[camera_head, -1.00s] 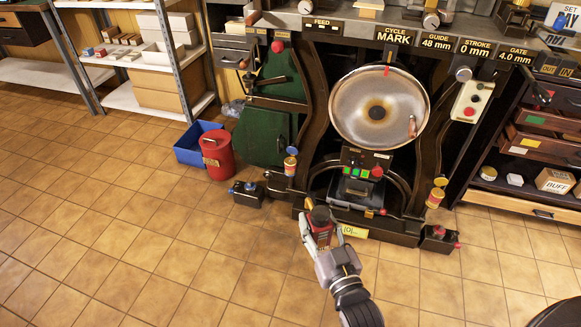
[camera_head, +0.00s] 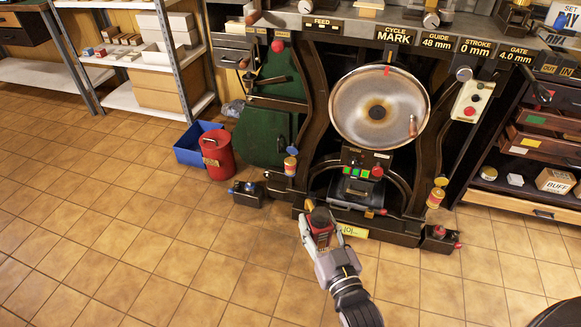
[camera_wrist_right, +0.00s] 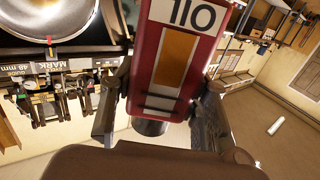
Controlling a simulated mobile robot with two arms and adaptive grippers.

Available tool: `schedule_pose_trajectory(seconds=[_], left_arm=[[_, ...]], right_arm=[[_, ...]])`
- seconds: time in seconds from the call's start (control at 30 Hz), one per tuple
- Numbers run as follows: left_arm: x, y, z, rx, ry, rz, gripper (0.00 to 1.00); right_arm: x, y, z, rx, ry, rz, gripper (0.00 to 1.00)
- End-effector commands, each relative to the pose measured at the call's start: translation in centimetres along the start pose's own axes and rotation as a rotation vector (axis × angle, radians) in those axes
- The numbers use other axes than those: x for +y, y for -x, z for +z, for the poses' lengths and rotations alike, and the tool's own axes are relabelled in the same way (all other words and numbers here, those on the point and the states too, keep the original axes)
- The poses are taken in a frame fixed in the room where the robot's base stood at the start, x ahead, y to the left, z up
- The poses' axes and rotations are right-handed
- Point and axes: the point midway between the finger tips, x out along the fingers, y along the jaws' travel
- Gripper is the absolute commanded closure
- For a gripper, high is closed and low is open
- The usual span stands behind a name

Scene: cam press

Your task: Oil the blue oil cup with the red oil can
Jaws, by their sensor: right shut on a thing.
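My right gripper (camera_head: 321,236) is shut on the red oil can (camera_wrist_right: 175,65), held in front of the press at the bottom centre of the head view. In the wrist view the can fills the middle between the two fingers, with a white label reading 110 and an amber strip. In the head view its dark top (camera_head: 319,216) faces up. My left gripper is out of view.
The press has a large round metal dish (camera_head: 350,115) above a control box. Pedal-like boxes stand on the floor left (camera_head: 247,194) and right (camera_head: 439,239). A red drum (camera_head: 217,156) and a blue bin (camera_head: 188,148) stand further left. The tiled floor at left is clear.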

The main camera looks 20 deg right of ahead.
Motion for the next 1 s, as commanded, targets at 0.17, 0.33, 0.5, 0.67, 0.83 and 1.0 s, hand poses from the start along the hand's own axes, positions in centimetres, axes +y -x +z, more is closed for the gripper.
schedule_pose_trajectory(seconds=[0.17, 0.33, 0.5, 0.67, 0.83, 1.0], left_arm=[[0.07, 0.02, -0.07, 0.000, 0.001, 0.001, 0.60], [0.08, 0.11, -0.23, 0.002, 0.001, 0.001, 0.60], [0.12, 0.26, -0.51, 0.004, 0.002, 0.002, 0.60], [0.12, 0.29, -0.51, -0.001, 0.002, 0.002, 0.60], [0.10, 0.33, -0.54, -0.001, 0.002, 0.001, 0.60], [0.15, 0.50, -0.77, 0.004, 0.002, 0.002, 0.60]], right_arm=[[0.00, -0.04, 0.00, 0.004, 0.000, 0.000, 0.96], [0.00, -0.04, 0.10, 0.004, 0.000, 0.000, 0.96], [0.00, -0.04, 0.21, 0.004, 0.000, 0.000, 0.96], [0.00, -0.04, 0.31, 0.004, 0.000, 0.000, 0.96], [0.00, -0.04, 0.41, 0.004, 0.000, 0.000, 0.96], [0.00, -0.04, 0.52, 0.004, 0.000, 0.000, 0.96]])
